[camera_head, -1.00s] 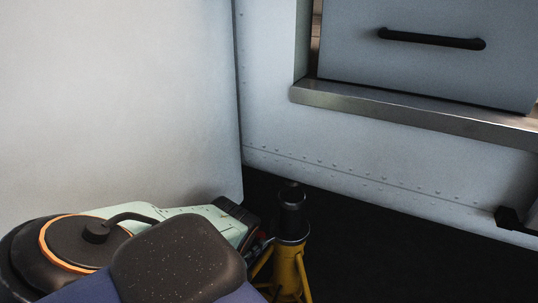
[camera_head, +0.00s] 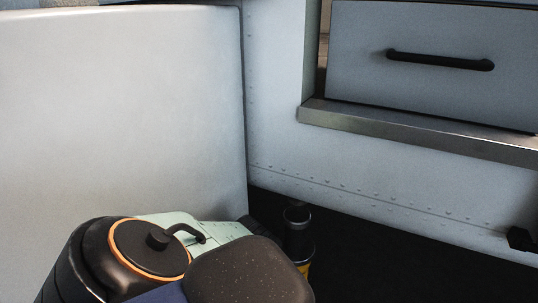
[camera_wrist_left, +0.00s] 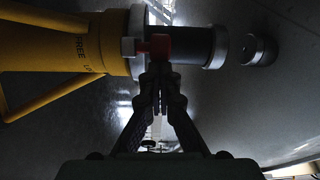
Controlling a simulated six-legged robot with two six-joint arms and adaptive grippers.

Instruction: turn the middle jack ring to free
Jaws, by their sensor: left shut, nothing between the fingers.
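A yellow jack (camera_head: 303,268) with a black post (camera_head: 297,230) stands on the dark floor by the wall; my left arm hides most of it. In the left wrist view, the jack's yellow body (camera_wrist_left: 50,45) lies sideways across the picture and bears the word FREE. A pale grey ring (camera_wrist_left: 138,35) circles its top, with a red tab (camera_wrist_left: 160,45) beside the black post (camera_wrist_left: 190,46). My left gripper (camera_wrist_left: 160,85) is shut and empty, its fingertips close to the red tab; I cannot tell if they touch. It is hidden in the head view. My right gripper is not in view.
A large white panel (camera_head: 120,110) stands at the left. A riveted white wall (camera_head: 400,205) runs behind the jack. A drawer with a black handle (camera_head: 440,60) sits above a metal ledge (camera_head: 420,130). In the wrist view, a dark round cup (camera_wrist_left: 260,50) sits just beyond the post's end.

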